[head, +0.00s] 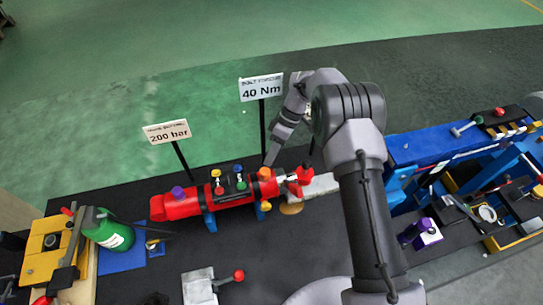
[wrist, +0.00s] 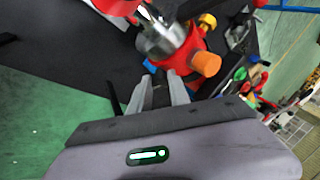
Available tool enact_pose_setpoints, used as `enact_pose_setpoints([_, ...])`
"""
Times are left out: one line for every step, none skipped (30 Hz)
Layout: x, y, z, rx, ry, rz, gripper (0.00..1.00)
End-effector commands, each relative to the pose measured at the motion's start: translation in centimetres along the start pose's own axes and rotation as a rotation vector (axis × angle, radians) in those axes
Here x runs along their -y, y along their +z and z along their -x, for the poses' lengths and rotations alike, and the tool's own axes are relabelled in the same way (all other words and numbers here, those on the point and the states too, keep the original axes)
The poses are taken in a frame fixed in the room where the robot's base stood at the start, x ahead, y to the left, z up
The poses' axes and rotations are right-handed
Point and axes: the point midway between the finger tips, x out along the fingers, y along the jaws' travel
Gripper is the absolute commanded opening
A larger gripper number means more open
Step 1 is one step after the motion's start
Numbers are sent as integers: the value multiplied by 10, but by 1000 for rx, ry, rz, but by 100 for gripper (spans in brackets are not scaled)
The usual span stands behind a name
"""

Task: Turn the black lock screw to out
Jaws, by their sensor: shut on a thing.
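A red cylinder (head: 180,205) lies on blue supports on the dark bench, with an orange cap (head: 264,174) near its right end. My gripper (head: 268,162) reaches down beside that end in the head view. In the wrist view my gripper's two fingers (wrist: 160,88) stand a little apart, close to the silver collar (wrist: 165,38) and the orange cap (wrist: 206,64). They are shut on a small dark thing, likely the black lock screw, which hardly stands out from the black mat. Its turn position cannot be read.
Signs reading 200 bar (head: 167,132) and 40 Nm (head: 262,88) stand on posts behind the cylinder. A green bottle (head: 106,231) is at left, a red-knobbed lever (head: 238,276) in front, and a blue frame (head: 425,145) at right.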

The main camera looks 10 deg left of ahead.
Motion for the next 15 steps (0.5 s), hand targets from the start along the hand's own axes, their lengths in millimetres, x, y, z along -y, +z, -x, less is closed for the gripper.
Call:
enact_pose_setpoints([-1,0,0,0,-6,14,0])
enact_pose_setpoints([-1,0,0,-1,-11,21,0])
enact_pose_setpoints([-1,0,0,-1,-15,31,0])
enact_pose_setpoints([-1,0,0,-1,-19,37,0])
enact_pose_setpoints([-1,0,1,-1,-23,41,0])
enact_pose_setpoints([-1,0,1,-1,-26,47,0])
enact_pose_setpoints([-1,0,1,-1,-27,52,0])
enact_pose_setpoints([-1,0,1,0,-29,55,0])
enact_pose_setpoints([-1,0,1,0,-31,58,0])
enact_pose_setpoints([-1,0,1,0,-32,60,0])
enact_pose_setpoints([-1,0,1,0,-33,61,0])
enact_pose_setpoints([-1,0,1,0,-34,62,0])
enact_pose_setpoints([-1,0,1,0,-35,62,0])
enact_pose_setpoints([-1,0,1,0,-35,63,0])
enact_pose_setpoints([-1,0,1,1,-35,63,0])
